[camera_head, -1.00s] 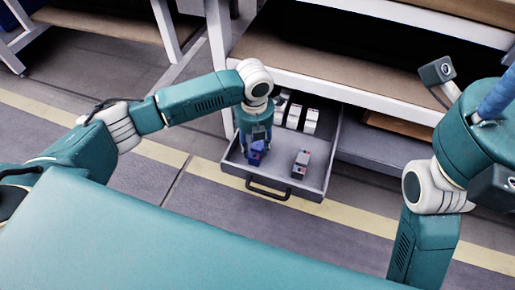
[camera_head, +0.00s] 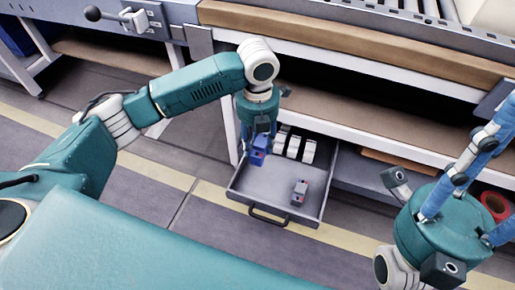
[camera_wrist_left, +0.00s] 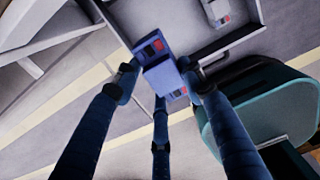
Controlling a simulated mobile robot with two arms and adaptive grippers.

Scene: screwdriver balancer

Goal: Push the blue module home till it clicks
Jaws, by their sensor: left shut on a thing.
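A blue module (camera_head: 258,150) with a red spot and a dark panel on its end is held in my left gripper (camera_head: 258,142). In the left wrist view the blue module (camera_wrist_left: 161,78) sits between the dark blue fingers of my left gripper (camera_wrist_left: 158,80). It hangs above the left part of an open grey drawer (camera_head: 262,208), apart from its floor as far as I can tell. My right gripper (camera_head: 470,175) shows at the right edge, its blue fingers stretching up and partly cut off. No socket for the module is clearly visible.
A grey module (camera_head: 299,191) lies in the drawer's right part, and several white blocks (camera_head: 294,146) stand at its back. The drawer's middle is bare. A workbench (camera_head: 360,50) with a shelf rises behind. A red roll (camera_head: 495,206) is at the right.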

